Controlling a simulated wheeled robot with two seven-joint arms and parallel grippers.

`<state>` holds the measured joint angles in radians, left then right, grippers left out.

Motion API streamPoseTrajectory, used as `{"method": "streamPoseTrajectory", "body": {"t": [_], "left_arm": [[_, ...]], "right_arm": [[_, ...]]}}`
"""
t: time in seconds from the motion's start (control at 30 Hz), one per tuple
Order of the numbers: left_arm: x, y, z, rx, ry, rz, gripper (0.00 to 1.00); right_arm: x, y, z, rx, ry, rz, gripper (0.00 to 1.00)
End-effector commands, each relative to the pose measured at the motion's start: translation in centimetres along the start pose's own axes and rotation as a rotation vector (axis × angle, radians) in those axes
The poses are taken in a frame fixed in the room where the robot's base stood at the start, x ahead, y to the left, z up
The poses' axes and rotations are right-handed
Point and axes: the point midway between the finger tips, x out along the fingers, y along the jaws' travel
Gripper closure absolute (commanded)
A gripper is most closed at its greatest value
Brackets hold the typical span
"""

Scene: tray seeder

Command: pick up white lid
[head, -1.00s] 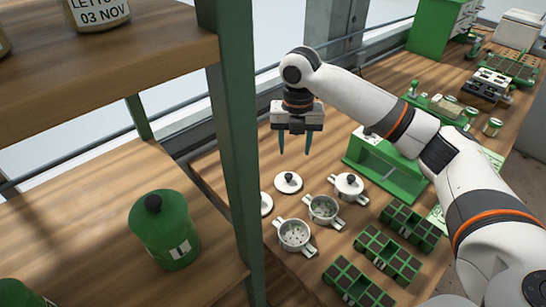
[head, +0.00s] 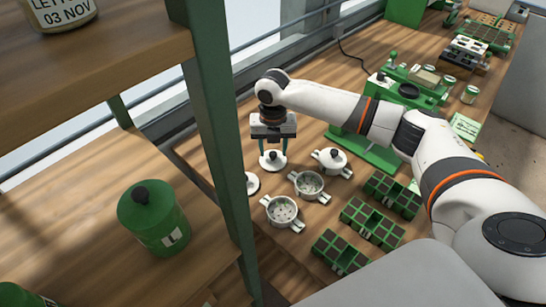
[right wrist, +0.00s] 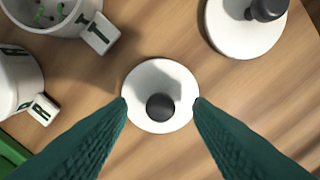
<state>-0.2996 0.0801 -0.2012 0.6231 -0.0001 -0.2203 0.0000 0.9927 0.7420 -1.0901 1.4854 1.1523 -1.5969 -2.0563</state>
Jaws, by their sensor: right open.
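A round white lid with a black knob (head: 273,161) lies on the wooden bench, and it also shows in the middle of the right wrist view (right wrist: 150,78). My right gripper (head: 273,149) is open directly above it, pointing down. In the right wrist view the green fingertips (right wrist: 160,103) appear on either side of the lid, with the knob between them. I cannot tell how far above the bench they are. A second white lid (head: 252,184) lies nearby, partly hidden by the shelf post; it also shows in the right wrist view (right wrist: 235,35). My left gripper is out of view.
Two open white pots (head: 282,211) (head: 309,185) and a lidded pot (head: 332,161) stand close to the lid. Green seed trays (head: 372,222) lie in front. A green shelf post (head: 218,130) rises at left; a green canister (head: 155,218) stands on the shelf.

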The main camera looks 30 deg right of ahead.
Motion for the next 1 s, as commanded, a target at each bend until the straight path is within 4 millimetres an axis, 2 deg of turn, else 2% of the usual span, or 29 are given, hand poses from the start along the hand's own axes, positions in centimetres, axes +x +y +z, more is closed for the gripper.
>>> {"method": "streamPoseTrajectory", "body": {"t": [0.1, 0.33, 0.63, 0.87, 1.0], "left_arm": [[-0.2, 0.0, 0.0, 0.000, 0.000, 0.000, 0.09], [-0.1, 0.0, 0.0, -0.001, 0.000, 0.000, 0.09], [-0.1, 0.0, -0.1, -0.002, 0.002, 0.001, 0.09], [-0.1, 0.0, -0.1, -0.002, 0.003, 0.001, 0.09], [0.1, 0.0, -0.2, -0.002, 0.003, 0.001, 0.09]], "right_arm": [[0.9, 0.0, 0.0, 0.000, 0.000, 0.000, 0.53], [1.1, 0.0, 0.0, 0.000, 0.001, -0.001, 0.53], [1.1, 0.0, 0.0, 0.000, 0.001, 0.000, 1.00], [1.0, 0.0, 0.0, 0.000, 0.002, -0.001, 1.00], [-0.1, 0.0, -0.1, 0.000, 0.003, -0.002, 1.00]]}}
